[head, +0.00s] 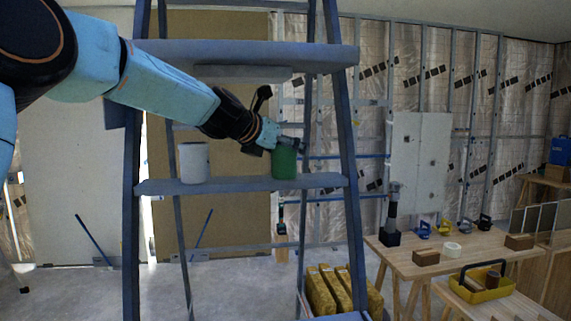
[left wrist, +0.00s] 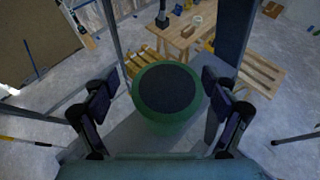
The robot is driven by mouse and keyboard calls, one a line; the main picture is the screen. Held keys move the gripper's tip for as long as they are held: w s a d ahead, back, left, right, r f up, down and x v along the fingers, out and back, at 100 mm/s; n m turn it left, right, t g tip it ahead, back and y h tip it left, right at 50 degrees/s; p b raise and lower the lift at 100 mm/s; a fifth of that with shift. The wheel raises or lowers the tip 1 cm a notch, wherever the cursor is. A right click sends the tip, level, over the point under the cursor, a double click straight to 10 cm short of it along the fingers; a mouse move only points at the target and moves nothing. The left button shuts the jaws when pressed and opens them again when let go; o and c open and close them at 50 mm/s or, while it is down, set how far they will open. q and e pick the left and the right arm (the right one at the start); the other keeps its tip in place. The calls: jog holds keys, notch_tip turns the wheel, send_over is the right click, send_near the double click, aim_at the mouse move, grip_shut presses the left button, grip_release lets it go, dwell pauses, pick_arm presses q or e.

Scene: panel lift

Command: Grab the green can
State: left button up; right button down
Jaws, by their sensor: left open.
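The green can (head: 284,163) stands upright on a blue-grey ladder shelf (head: 235,183). My left gripper (head: 292,145) reaches in from the left, at the top of the can. In the left wrist view the can (left wrist: 167,95) shows its dark round top and green rim, between the two open fingers of the left gripper (left wrist: 160,100). A gap shows on each side, so the fingers do not appear to touch it. A white can (head: 194,163) stands on the same shelf to the left. My right gripper is not in view.
The ladder's upper shelf (head: 245,54) and side rails (head: 349,170) frame the arm closely. A wooden workbench (head: 450,259) with tools stands at the right. A yellow tool tray (head: 480,289) sits on a lower bench. Yellow bundles (head: 335,289) lie behind the ladder.

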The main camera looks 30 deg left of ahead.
pick_arm(q)
jog(key=shift+a, duration=0.15)
jog(key=shift+c, duration=0.5)
jog(key=shift+s+d+r, duration=0.3)
jog(key=shift+s+r, duration=0.05)
jog(key=shift+s, duration=0.2)
jog(key=shift+s+d+r, duration=0.3)
jog(key=shift+s+r, duration=0.05)
jog(key=shift+s, duration=0.2)
jog(key=c, duration=0.4)
jog(key=shift+s+d+r, duration=0.1)
jog(key=shift+c, duration=1)
jog(key=shift+w+a+f, duration=0.4)
jog(key=shift+w+f, duration=0.25)
jog(key=shift+w, duration=0.2)
jog(key=c, duration=0.4)
jog(key=shift+c, duration=1.1)
jog(key=shift+s+d, duration=0.15)
jog(key=shift+s, duration=0.1)
jog(key=shift+c, duration=0.5)
jog(key=shift+s+d+r, duration=0.1)
jog(key=shift+s+r, duration=0.05)
jog(key=shift+s, duration=0.1)
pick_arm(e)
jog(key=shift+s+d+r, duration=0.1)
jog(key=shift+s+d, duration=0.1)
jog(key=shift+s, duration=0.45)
pick_arm(q)
jog(key=shift+w, duration=0.1)
